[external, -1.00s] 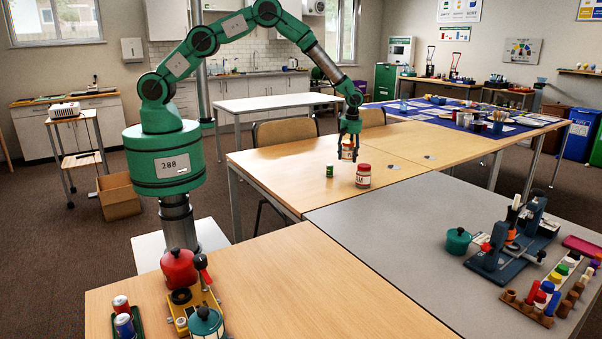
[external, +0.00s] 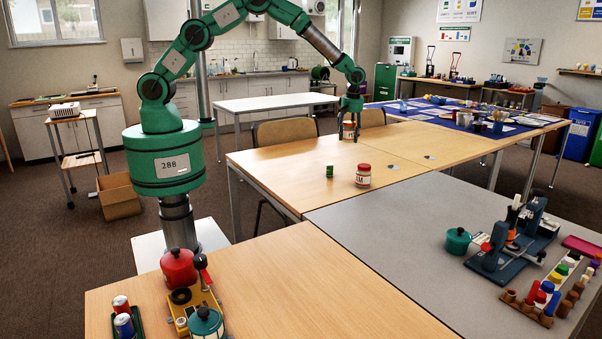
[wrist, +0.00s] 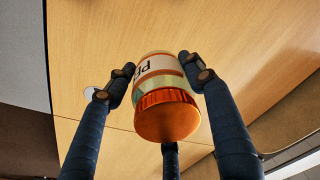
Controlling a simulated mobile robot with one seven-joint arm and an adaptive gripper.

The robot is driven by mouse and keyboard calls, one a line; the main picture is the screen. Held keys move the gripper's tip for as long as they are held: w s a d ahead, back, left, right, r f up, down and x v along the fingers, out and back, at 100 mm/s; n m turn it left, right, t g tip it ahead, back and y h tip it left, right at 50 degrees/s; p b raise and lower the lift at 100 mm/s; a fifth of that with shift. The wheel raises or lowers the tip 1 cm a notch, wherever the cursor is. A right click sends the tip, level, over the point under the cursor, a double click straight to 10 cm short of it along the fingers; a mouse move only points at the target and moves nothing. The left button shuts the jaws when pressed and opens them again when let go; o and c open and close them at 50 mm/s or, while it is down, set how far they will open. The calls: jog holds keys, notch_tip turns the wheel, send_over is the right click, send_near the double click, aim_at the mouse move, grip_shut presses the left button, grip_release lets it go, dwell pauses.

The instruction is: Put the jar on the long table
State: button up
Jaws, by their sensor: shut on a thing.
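My gripper (external: 350,125) is shut on a jar (external: 349,134), above the wooden table (external: 275,165) and toward its far side. In the wrist view, the fingers of my gripper (wrist: 157,68) close around the jar (wrist: 162,86). It has an orange lid, a pale body and a white label with letters that are partly hidden. The lid faces the wrist camera. A second jar (external: 363,181), with a red lid and white label, stands on the wooden table. I cannot tell which table is the long one.
A small green tin (external: 329,171) stands beside the red-lidded jar. A bare white table (external: 285,102) is behind on the left. A blue-covered table (external: 440,112) at the back right is crowded with dishes. Chairs (external: 285,131) stand behind the wooden table.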

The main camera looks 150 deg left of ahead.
jog(key=shift+r, duration=0.95)
jog(key=w+d+m+p, duration=0.2)
jog(key=w+d+m, duration=0.7)
jog(key=w+d, duration=1.6)
jog(key=w+d+m+t+p, duration=0.1)
jog(key=w+d+m, duration=0.3)
jog(key=d, duration=0.7)
jog(key=w+d+m+p, duration=0.1)
jog(key=w+d+m, duration=0.2)
jog(key=w+d, duration=0.6)
jog(key=w+d+m+t+p, duration=0.1)
jog(key=w+d+m, duration=0.2)
jog(key=d, duration=1)
jog(key=shift+y, duration=0.3)
jog(key=f, duration=1.1)
jog(key=shift+w+a+f, duration=0.1)
jog(key=shift+a+f, duration=0.1)
jog(key=shift+a, duration=0.2)
jog(key=b, duration=0.1)
send_over(334, 275)
jog(key=shift+w+f, duration=0.1)
jog(key=shift+f, duration=0.65)
